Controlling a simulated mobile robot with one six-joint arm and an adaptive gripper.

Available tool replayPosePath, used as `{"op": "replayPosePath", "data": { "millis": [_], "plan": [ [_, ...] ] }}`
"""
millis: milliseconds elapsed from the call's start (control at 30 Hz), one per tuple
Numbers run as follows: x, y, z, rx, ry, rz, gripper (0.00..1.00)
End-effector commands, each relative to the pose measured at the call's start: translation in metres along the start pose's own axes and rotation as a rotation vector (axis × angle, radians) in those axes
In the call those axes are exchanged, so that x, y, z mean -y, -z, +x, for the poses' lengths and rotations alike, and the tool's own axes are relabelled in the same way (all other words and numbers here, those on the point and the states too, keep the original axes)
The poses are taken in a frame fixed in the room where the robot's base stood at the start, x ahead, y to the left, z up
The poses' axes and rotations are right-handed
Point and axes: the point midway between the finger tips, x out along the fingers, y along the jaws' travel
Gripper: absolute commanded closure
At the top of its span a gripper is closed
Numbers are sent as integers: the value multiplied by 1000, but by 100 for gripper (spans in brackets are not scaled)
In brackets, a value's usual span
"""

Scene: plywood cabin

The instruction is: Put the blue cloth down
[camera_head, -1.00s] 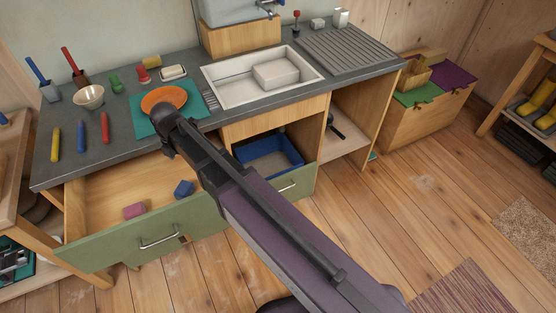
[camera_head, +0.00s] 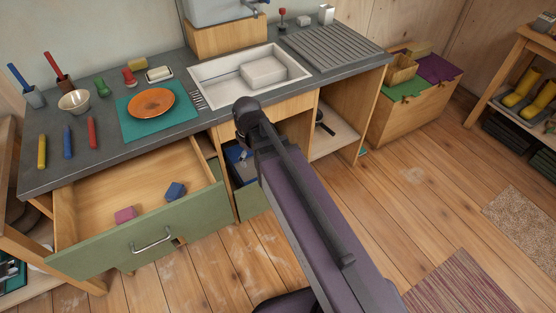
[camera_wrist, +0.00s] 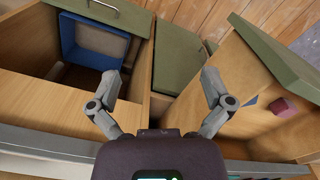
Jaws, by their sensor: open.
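A small folded blue piece, which looks like the blue cloth (camera_head: 175,190), lies in the pulled-out upper drawer (camera_head: 150,248) with the green front. A pink piece (camera_head: 125,214) lies in the same drawer, to its left. In the wrist view the blue cloth (camera_wrist: 249,101) shows as a sliver beside the pink piece (camera_wrist: 284,106), to the right of my gripper. My gripper (camera_wrist: 161,75) is open, with nothing between its fingers, over the gap between the drawer and a compartment. In the head view my arm hides most of the gripper.
A blue bin (camera_wrist: 78,50) sits in the compartment at the wrist view's upper left. An orange plate (camera_head: 151,103), a bowl (camera_head: 74,103) and a white sink (camera_head: 222,96) are on the counter.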

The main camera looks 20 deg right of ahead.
Motion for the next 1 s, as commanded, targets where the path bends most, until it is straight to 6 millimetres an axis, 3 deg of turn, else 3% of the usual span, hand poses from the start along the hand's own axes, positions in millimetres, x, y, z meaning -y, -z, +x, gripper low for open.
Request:
{"op": "replayPosePath", "data": {
  "millis": [33,200,400,1000],
  "plan": [
    [-5,-15,0,0,0,93,0],
    [-19,-50,0,0,0,400,0],
    [-29,-74,0,0,0,632,0],
    [-30,-79,0,0,0,695,0]
  ]
}}
